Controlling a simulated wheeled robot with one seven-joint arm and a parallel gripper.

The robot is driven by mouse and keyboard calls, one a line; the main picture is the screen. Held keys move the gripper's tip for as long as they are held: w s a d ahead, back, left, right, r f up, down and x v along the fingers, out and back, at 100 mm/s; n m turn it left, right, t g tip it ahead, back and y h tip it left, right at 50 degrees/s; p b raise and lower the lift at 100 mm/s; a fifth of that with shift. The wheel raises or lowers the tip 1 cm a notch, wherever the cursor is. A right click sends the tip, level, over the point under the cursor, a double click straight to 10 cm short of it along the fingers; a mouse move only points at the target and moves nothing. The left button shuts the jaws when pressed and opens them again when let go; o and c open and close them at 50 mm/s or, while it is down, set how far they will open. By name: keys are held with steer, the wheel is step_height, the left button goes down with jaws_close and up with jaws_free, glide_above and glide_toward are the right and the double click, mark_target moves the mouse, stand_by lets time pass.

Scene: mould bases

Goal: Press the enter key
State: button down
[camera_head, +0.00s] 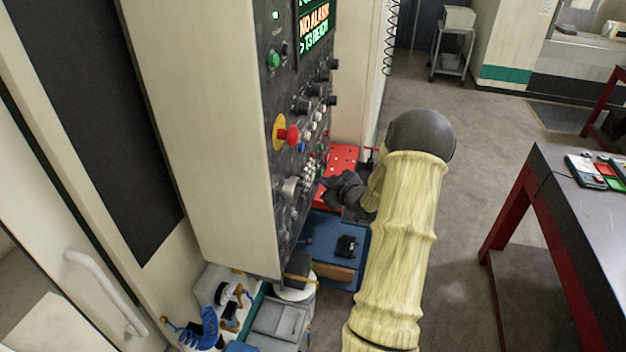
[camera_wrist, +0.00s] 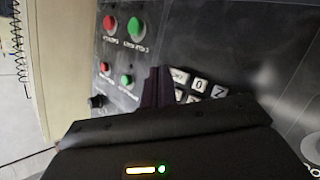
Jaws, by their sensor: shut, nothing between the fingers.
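The control panel (camera_head: 290,150) of the machine shows edge-on in the head view, with small pale keys (camera_head: 311,168) on its lower half. In the wrist view, a few white keys (camera_wrist: 201,85) show just right of my fingertips, one marked 0. The key nearest the fingers (camera_wrist: 180,76) has a label too small to read surely, so I cannot tell which is the enter key. My gripper (camera_wrist: 158,88) is shut and empty, its tips pointing at the panel; contact cannot be told. In the head view my gripper (camera_head: 332,187) is close to the panel. My gripper body hides the lower keys.
Red (camera_wrist: 110,23) and green (camera_wrist: 136,25) buttons lie left of my fingers in the wrist view, above a black knob (camera_wrist: 96,101). A red emergency button (camera_head: 289,134) protrudes from the panel.

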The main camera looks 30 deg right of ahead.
steer(key=s+d, duration=0.3)
steer(key=s, duration=0.1)
steer(key=shift+d, duration=0.15)
stand_by(0.4)
steer(key=shift+w, duration=0.1)
